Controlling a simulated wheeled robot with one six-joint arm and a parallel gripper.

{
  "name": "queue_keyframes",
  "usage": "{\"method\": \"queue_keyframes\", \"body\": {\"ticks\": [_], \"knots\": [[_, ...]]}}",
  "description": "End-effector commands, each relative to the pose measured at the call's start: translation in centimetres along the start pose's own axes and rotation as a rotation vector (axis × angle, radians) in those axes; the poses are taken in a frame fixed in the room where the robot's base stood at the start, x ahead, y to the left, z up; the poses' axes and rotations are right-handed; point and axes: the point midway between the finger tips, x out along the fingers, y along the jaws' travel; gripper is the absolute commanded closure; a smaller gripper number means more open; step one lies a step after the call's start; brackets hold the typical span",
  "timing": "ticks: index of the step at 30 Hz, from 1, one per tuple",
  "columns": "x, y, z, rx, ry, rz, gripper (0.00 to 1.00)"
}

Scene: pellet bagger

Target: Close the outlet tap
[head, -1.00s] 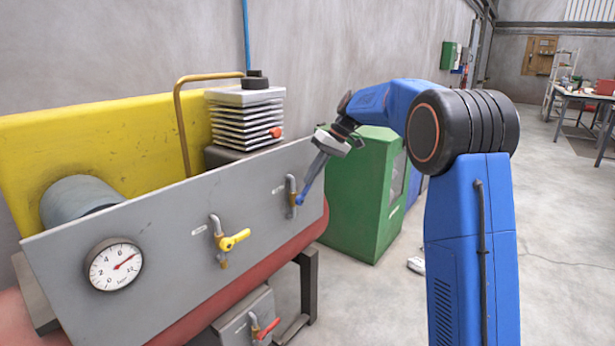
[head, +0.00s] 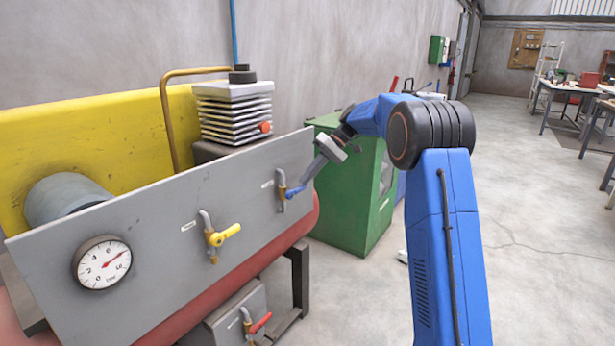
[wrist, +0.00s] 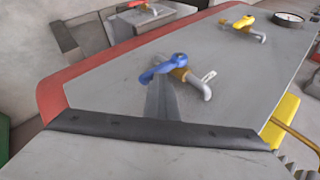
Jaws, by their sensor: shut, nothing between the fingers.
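The blue-handled tap (head: 293,192) is at the right end of the grey panel. Its handle points right, close to level, in the head view. It also shows in the wrist view (wrist: 168,67). My gripper (head: 308,181) is shut and empty, with its fingertips at the free end of the blue handle. In the wrist view the shut fingers (wrist: 163,92) reach the handle; I cannot tell whether they touch it. A yellow-handled tap (head: 224,235) is mid-panel and a red-handled tap (head: 258,323) is on a lower plate. The tap labels are too small to read.
The grey panel (head: 150,245) carries a dial gauge (head: 103,262) at its left end. A green cabinet (head: 350,215) stands behind my gripper. A brass pipe (head: 165,110) rises behind the panel. The floor at right is clear up to the far tables (head: 575,88).

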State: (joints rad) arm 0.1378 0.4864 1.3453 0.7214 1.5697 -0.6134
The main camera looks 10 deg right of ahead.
Motion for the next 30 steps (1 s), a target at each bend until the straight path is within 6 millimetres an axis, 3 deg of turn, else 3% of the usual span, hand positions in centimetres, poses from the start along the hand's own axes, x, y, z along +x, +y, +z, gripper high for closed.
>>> {"method": "queue_keyframes", "body": {"ticks": [20,30], "knots": [[0.6,0.9,0.2,0.009,-0.006,0.004,1.0],[1.9,0.4,0.8,0.01,-0.014,0.0,1.0]]}}
